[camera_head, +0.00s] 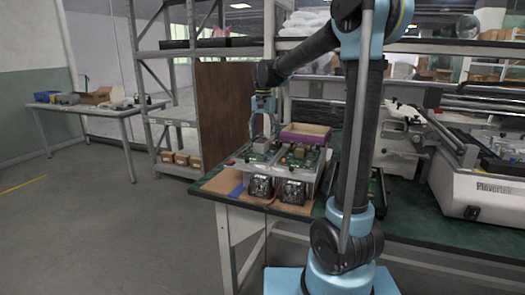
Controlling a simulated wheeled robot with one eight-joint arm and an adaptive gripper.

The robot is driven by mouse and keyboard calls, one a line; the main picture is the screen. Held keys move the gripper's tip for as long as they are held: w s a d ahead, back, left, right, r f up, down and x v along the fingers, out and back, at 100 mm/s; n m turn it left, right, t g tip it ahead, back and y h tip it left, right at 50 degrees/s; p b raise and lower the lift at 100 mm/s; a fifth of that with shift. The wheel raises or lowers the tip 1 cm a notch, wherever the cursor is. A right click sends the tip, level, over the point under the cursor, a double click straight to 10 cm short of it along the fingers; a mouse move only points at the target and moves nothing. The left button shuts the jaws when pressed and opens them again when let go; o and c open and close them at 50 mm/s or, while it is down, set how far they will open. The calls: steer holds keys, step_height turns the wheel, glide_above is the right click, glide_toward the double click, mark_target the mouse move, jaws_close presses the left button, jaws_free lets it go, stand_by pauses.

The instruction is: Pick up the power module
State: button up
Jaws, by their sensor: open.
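A small light-grey block (261,146), which looks like the power module, sits on the left part of an open electronics unit (318,178) with green boards and two black fans at its front. My gripper (263,134) points down with its fingers apart, right over the grey block. The fingertips are close to the block's upper part; I cannot tell whether they touch it. A tan block (300,153) sits on the board to the right.
A purple-rimmed bin (305,132) stands behind the unit on the green-topped bench (400,226). A black tray with a green board (377,190) lies right of my arm. A large white machine (480,190) fills the bench's right side. A brown panel (222,110) stands behind, left.

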mark_target(263, 140)
steer(key=shift+s+f, duration=0.1)
steer(key=shift+f, duration=2.2)
steer(key=shift+c, duration=0.3)
steer(key=shift+a, duration=0.1)
jaws_close()
